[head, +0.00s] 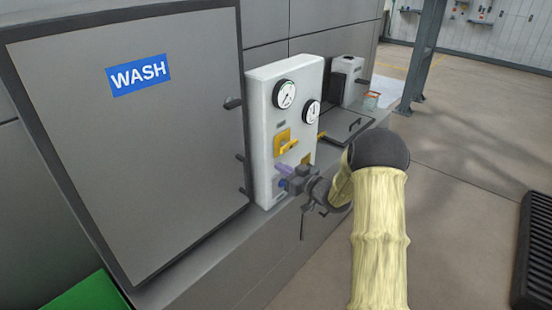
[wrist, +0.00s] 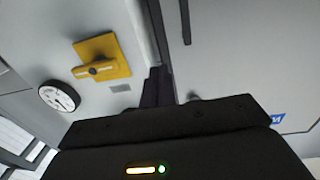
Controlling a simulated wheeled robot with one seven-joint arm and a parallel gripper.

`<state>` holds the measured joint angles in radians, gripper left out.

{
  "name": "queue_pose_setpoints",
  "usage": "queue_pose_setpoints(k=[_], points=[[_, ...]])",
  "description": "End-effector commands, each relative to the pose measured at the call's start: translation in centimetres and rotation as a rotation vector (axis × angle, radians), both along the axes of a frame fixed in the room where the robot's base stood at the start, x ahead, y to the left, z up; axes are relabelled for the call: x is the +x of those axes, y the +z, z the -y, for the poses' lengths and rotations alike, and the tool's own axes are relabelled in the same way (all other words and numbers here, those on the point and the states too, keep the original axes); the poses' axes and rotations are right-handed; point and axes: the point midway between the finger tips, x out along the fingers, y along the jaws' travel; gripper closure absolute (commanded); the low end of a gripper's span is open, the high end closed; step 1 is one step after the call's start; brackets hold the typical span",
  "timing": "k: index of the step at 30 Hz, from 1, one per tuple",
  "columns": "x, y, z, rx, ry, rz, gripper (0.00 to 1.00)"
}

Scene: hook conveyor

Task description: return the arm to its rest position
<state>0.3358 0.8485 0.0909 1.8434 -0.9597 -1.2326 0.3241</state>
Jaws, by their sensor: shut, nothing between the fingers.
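My arm, in a pale yellow sleeve, reaches in from the lower right of the head view. My gripper (head: 286,184) is at the lower part of a white control panel, below its yellow rotary handle (head: 285,142). In the wrist view, the dark fingers of my gripper (wrist: 159,82) are together with nothing between them. The yellow handle (wrist: 102,66) is to their left, apart from them. I cannot tell whether the fingertips touch the panel. The gripper and wrist hide part of the panel's lower edge.
The white panel (head: 264,100) carries two round gauges (head: 284,94). A grey door with a blue WASH sign (head: 139,75) stands to its left. Open floor (head: 450,150) lies right, with a dark grate (head: 535,250).

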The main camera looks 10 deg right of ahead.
Motion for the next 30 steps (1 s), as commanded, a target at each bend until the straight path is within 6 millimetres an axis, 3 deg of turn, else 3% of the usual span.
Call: queue_pose_setpoints(k=[8, 14, 20, 30], points=[[-1.0, 0.8, -0.1, -0.130, -0.153, -0.148, 1.00], [-5.4, 0.8, 0.7, -0.265, -0.331, -0.381, 1.00], [-12.9, 0.2, 1.3, -0.356, -0.464, -0.649, 1.00], [-30.2, -1.1, -0.5, -0.412, -0.530, -1.151, 1.00]])
